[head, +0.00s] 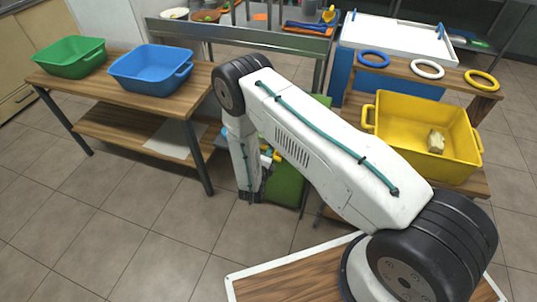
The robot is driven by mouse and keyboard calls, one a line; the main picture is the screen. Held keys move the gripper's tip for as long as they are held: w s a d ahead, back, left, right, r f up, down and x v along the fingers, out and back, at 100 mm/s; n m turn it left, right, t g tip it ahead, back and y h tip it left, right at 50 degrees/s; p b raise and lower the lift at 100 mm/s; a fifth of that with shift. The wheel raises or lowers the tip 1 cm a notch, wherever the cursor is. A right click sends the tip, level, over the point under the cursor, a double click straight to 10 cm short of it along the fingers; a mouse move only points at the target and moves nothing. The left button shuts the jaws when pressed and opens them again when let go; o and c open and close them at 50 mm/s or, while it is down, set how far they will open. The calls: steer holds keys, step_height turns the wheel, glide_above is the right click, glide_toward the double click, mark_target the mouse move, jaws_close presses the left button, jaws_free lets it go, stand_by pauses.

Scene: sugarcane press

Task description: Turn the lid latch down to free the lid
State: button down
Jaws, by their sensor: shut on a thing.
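The green machine (289,183) stands low behind my arm, between the wooden table and the yellow bin. My arm hides much of it, and small yellow and blue parts show beside the arm. My gripper (252,194) points down at the left front side of this green body. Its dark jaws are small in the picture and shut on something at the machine. The lid latch is too small and too covered to make out, so I cannot tell its angle. The machine's lid is not clearly visible either.
A wooden table (120,72) at left holds a green bin (70,58) and a blue bin (150,70). At right are a yellow bin (425,125) with a pale lump, and blue, white and yellow rings on a shelf. The tiled floor at left front is clear.

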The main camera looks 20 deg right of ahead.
steer(key=shift+a+f+n, duration=0.15)
steer(key=shift+f+n, duration=0.1)
steer(key=shift+n, duration=0.75)
steer(key=c, duration=1.6)
jaws_free()
steer(key=shift+a, duration=0.1)
steer(key=shift+c, duration=0.2)
steer(key=shift+s, duration=0.1)
steer(key=v, duration=0.7)
steer(key=shift+s+a, duration=0.15)
steer(key=shift+a, duration=0.1)
